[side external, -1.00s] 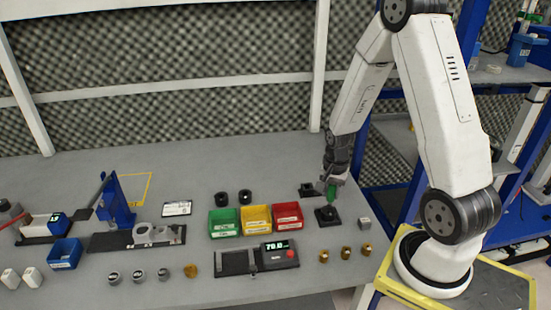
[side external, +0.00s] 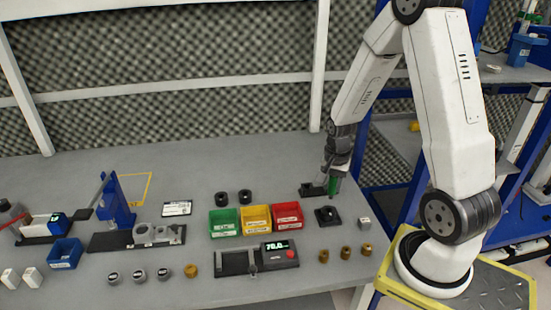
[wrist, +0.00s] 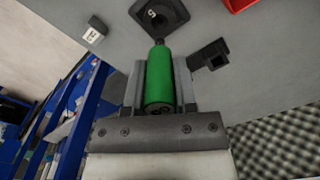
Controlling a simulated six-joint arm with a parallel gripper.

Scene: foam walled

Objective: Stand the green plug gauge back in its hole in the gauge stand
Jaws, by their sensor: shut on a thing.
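The green plug gauge (side external: 334,187) is held in my gripper (side external: 336,176), roughly upright with its dark end down. In the wrist view the green handle (wrist: 160,78) lies between the two jaws (wrist: 160,85), and its dark tip points toward a black square base. This base (side external: 327,216), which looks like the gauge stand, sits on the bench in front of the gauge and a little left. It also shows at the top of the wrist view (wrist: 172,20), with a pale mark on it. The gauge looks apart from it; the tip's height is hard to judge.
A black block (side external: 311,190) stands close left of the gauge. A small grey cube (side external: 364,223) is right of the base, brass pieces (side external: 346,253) are in front, and a red bin (side external: 287,215) is left.

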